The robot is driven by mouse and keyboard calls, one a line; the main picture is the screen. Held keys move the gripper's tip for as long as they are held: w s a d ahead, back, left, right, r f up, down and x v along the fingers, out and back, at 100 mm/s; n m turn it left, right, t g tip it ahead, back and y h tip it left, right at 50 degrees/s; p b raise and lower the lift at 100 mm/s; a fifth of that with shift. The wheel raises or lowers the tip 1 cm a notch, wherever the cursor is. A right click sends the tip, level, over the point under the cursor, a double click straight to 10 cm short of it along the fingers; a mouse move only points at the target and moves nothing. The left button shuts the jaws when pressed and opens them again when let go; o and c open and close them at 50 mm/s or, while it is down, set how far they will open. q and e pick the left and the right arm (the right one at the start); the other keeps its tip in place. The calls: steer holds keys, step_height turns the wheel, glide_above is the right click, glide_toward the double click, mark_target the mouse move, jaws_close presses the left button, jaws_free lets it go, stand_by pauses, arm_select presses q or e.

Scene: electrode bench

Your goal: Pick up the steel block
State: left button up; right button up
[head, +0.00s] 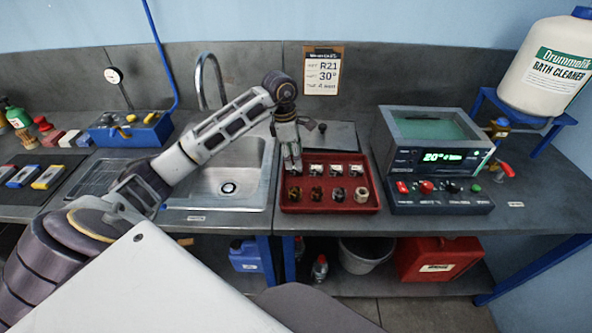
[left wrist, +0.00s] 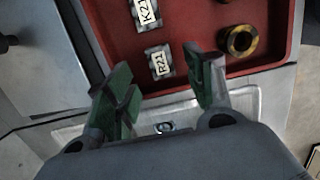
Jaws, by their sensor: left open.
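Steel blocks with white labels stand in a row at the back of the red tray (head: 331,208). In the left wrist view, one block (left wrist: 160,63) reads R21, and another (left wrist: 147,16) has a label that looks like K2 with its end unclear. The R21 block lies just beyond and between my left fingertips. My left gripper (head: 292,167) points down over the tray's back left corner, with fingers apart and nothing held. It also shows in the left wrist view (left wrist: 162,76). It covers the leftmost block in the head view. My right gripper is out of view.
Several round parts stand in the tray's front row; one brass-coloured ring (left wrist: 240,41) is near the right finger. The bath unit (head: 437,150) stands right of the tray, the sink (head: 228,187) left. A wall card (head: 323,72) reads R21, 30°.

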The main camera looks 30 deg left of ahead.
arm_select(q)
steer(key=shift+d+f, duration=0.15)
steer(key=shift+f, duration=0.6)
steer(key=shift+d+f, duration=0.1)
steer(key=shift+f, duration=0.65)
steer(key=shift+w+f+p, duration=0.15)
steer(key=shift+f+p, duration=0.15)
steer(key=shift+f, duration=0.5)
steer(key=c, duration=0.8)
jaws_close()
steer(key=shift+r, duration=0.9)
step_height(320, 180, up, 6)
steer(key=shift+b, duration=0.3)
steer(key=shift+r, duration=1.15)
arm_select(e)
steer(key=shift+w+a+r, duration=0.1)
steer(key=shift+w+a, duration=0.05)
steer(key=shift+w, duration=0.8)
